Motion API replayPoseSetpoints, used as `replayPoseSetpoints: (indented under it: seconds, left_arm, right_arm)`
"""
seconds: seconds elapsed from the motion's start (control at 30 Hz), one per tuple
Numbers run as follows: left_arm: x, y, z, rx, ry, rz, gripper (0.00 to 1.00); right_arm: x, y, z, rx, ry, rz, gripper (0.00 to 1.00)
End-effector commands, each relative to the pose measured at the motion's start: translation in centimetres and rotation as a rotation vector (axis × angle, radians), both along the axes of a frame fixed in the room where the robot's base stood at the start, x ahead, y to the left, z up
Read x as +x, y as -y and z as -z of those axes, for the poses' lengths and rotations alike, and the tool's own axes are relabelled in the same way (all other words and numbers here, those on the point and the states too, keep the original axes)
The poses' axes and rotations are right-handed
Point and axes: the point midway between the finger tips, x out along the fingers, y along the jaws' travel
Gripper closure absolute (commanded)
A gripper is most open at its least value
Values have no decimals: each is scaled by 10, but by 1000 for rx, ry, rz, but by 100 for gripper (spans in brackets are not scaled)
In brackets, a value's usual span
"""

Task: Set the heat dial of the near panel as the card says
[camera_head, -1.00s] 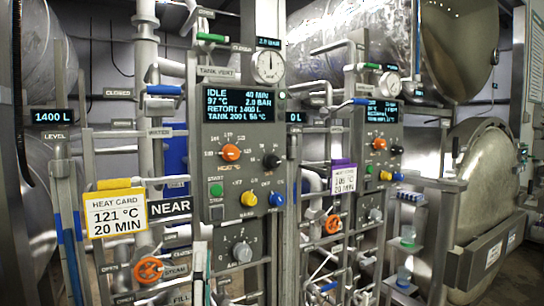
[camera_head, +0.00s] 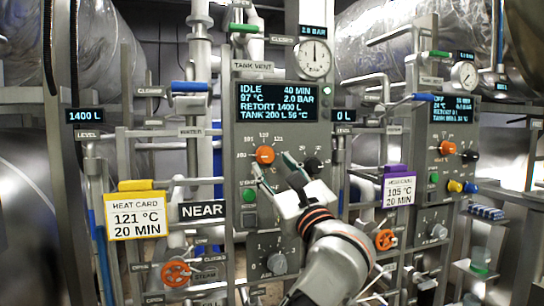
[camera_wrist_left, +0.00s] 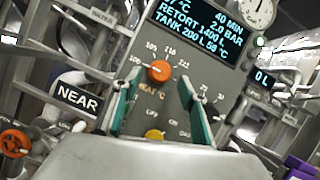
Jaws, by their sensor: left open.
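The orange heat dial (camera_head: 265,155) is on the grey near panel (camera_head: 242,130), below its lit display. Its numbers curve round its top; its exact setting is too small to read. The yellow-topped heat card (camera_head: 137,217) reads 121 °C, 20 MIN. My left gripper (camera_head: 274,170) is open in front of the panel, its fingertips just below and right of the dial in the head view. In the left wrist view the dial (camera_wrist_left: 159,71) lies ahead between the two green-padded fingers (camera_wrist_left: 157,90), with nothing held. Contact cannot be told. My right gripper is not in view.
A black dial (camera_head: 313,166) sits right of the heat dial. A green button (camera_head: 249,195) and a grey knob (camera_head: 277,263) are lower. The NEAR sign (camera_head: 202,210) is left of the panel. A purple-topped card (camera_head: 399,190) and second panel (camera_head: 453,130) stand right.

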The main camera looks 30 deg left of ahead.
Motion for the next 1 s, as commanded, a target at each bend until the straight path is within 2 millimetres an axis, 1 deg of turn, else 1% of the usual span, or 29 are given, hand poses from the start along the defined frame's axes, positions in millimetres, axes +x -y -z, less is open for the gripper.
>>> replayPoseSetpoints:
  seconds: [0.03, 0.1, 0.3, 0.63, 0.67, 0.7, 0.8, 1.0]
  left_arm:
    - [4, -7, -6, 2, 0, -5, 58]
    - [9, -15, -9, 3, -2, -5, 58]
    - [20, -30, -15, 3, -2, -3, 58]
    - [22, -33, -15, 2, -2, -2, 58]
    - [22, -33, -15, 2, -2, -2, 63]
    - [22, -33, -15, 2, -2, -2, 73]
    - [22, -33, -15, 2, -2, -2, 96]
    - [22, -33, -15, 4, -4, -2, 96]
  right_arm:
    - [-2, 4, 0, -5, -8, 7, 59]
    - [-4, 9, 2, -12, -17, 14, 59]
    - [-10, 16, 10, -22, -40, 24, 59]
    - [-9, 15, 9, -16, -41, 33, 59]
    - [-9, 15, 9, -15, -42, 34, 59]
    - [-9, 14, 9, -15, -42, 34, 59]
    - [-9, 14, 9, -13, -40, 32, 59]
    - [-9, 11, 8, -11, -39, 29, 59]
